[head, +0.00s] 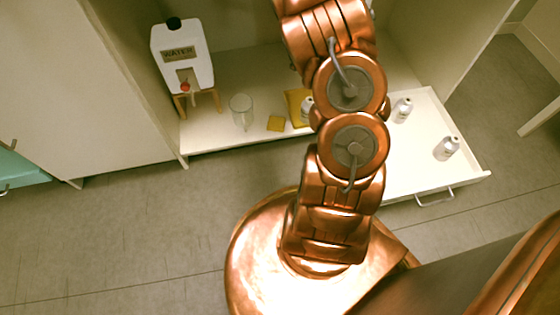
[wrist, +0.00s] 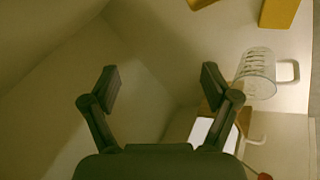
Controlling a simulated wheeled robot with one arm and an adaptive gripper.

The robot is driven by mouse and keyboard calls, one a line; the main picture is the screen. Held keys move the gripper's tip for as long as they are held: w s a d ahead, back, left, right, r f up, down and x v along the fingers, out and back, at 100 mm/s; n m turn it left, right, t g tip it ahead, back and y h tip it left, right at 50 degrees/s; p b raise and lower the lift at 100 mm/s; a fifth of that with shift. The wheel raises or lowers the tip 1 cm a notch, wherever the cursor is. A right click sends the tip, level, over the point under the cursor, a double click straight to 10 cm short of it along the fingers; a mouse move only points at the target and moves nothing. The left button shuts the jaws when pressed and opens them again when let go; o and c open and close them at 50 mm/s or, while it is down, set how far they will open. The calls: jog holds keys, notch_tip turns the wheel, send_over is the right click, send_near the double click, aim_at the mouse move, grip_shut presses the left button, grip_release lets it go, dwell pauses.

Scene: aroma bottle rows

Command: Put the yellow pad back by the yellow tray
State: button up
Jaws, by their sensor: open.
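The yellow pad (head: 275,123) is a small flat square lying on the pale shelf floor, just left of the yellow tray (head: 294,104). The tray is partly hidden behind my arm, and a small silver bottle (head: 307,107) shows at its right. In the wrist view the yellow pad (wrist: 278,12) is cut off at the top right, and an edge of the yellow tray (wrist: 200,3) shows to its left. My gripper (wrist: 160,80) is open and empty, apart from the pad, over a bare pale surface. The head view does not show its fingers.
A clear glass mug (head: 241,111) stands left of the pad. A white water dispenser (head: 182,58) on a wooden stand is farther left. Silver bottles (head: 402,109) (head: 447,148) stand in the open drawer (head: 428,176) at right. Cabinet walls enclose the shelf.

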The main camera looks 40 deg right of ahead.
notch_tip(320, 180, up, 7)
jog(key=d+m+h, duration=0.1)
jog(key=h, duration=0.1)
jog(key=s+a+r+m+g+h, duration=0.3)
jog(key=s+a+r+m, duration=0.25)
jog(key=s+r, duration=0.55)
jog(key=s+a+g+y, duration=0.3)
jog(key=s+a+y, duration=0.1)
jog(key=s+a, duration=0.9)
jog(key=s+a+g+y, duration=0.3)
jog(key=s+a, duration=1.1)
jog(key=a, duration=0.6)
jog(key=shift+a+r+y, duration=0.15)
jog(key=shift+r+y, duration=0.25)
jog(key=shift+y, duration=0.3)
jog(key=shift+r+n, duration=0.1)
jog(key=shift+n, duration=0.15)
